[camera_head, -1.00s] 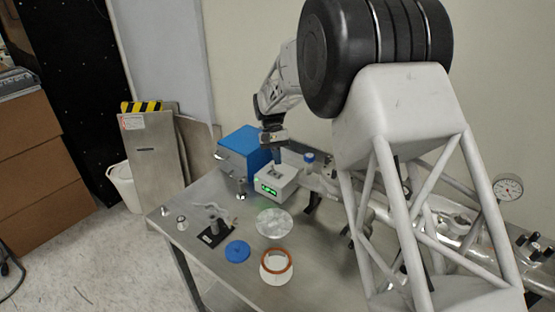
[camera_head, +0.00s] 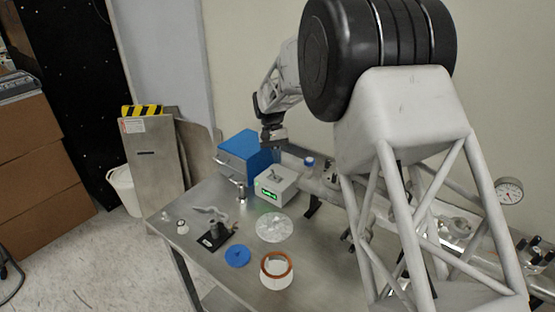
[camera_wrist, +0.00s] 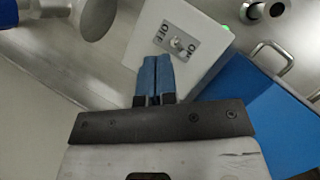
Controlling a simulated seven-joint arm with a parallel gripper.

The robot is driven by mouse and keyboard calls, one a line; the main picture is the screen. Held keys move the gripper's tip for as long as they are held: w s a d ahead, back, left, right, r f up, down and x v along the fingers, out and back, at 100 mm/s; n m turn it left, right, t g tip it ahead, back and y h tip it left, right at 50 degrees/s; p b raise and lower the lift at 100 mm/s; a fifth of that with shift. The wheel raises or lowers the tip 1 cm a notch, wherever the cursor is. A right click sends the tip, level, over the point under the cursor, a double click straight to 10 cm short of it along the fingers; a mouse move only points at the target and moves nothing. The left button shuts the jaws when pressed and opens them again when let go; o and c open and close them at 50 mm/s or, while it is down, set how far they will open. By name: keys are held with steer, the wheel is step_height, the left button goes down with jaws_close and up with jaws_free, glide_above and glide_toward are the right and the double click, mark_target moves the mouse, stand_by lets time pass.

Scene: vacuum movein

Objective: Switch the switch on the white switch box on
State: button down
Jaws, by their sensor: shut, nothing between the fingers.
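The white switch box (camera_head: 277,187) stands on the metal table, with a lit green display on its front in the head view. In the wrist view, its top (camera_wrist: 205,35) carries a metal switch plate marked OFF and ON with a small toggle switch (camera_wrist: 178,44). I cannot tell clearly which way the lever leans. My gripper (camera_head: 277,157) is above the box in the head view. In the wrist view, its blue fingers (camera_wrist: 157,57) are shut together and empty, just beside the switch plate in the picture, apart from the lever.
A blue box (camera_head: 246,156) with a handle stands close behind and left of the switch box. A metal pipe assembly (camera_head: 440,222) runs along the right. A blue disc (camera_head: 237,255), a clear round dish (camera_head: 274,227) and an orange-rimmed ring (camera_head: 276,268) lie in front.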

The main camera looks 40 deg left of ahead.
steer(key=a+v, duration=0.1)
steer(key=v, duration=0.8)
steer(key=shift+a+f, duration=0.2)
steer(key=shift+a, duration=0.15)
steer(key=w+d+r+m+y, duration=0.15)
steer(key=d+r, duration=0.35)
steer(key=d, duration=0.6)
steer(key=w+d+r+y, duration=0.15)
steer(key=d+r, duration=0.35)
steer(key=d, duration=0.7)
steer(key=s+d+r+m+t, duration=0.1)
steer(key=s+d+r, duration=0.2)
steer(key=d, duration=0.8)
steer(key=s+d+r+m+t, duration=0.1)
steer(key=s+d+r, duration=0.2)
steer(key=d, duration=0.9)
steer(key=s+d+m+t+y, duration=0.1)
steer(key=s+d+m+t, duration=0.1)
steer(key=s+d, duration=1.3)
steer(key=s+d+f+m, duration=0.1)
steer(key=s+d+f, duration=0.2)
steer(key=s+d, duration=0.3)
steer(key=s+d+f+m+t, duration=0.1)
steer(key=s+d+f, duration=0.3)
steer(key=s+d, duration=0.2)
steer(key=shift+s+d+t, duration=0.3)
steer(key=shift+s, duration=0.85)
